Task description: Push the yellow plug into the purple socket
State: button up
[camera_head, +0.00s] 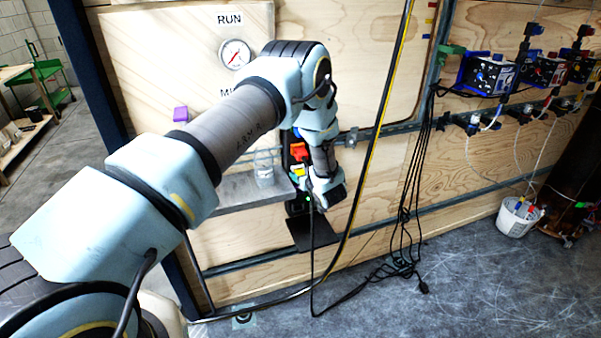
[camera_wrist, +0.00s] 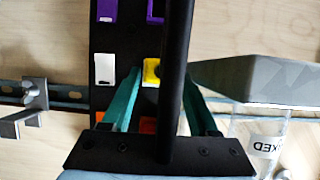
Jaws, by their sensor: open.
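In the wrist view the yellow piece (camera_wrist: 152,72), which looks like the plug, sits on a black panel (camera_wrist: 130,42). My gripper (camera_wrist: 161,78) is open, its teal fingers on either side of the yellow piece, with nothing clearly held. A dark vertical bar partly covers the view there. Above it is a dark opening with a purple rim (camera_wrist: 155,19), which looks like the purple socket; a solid purple piece (camera_wrist: 108,10) is left of it. In the head view yellow (camera_head: 298,171) shows beside my wrist; my fingertips cannot be made out.
A white piece (camera_wrist: 105,70) and orange pieces are also on the panel. A grey shelf (camera_head: 235,190) with a clear jar (camera_head: 264,172) is close by. Black and yellow cables (camera_head: 378,150) hang to the right. A gauge (camera_head: 235,54) is on the wooden wall.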

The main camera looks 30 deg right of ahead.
grip_shut()
dwell(0.5)
jog(key=shift+s+r, duration=0.1)
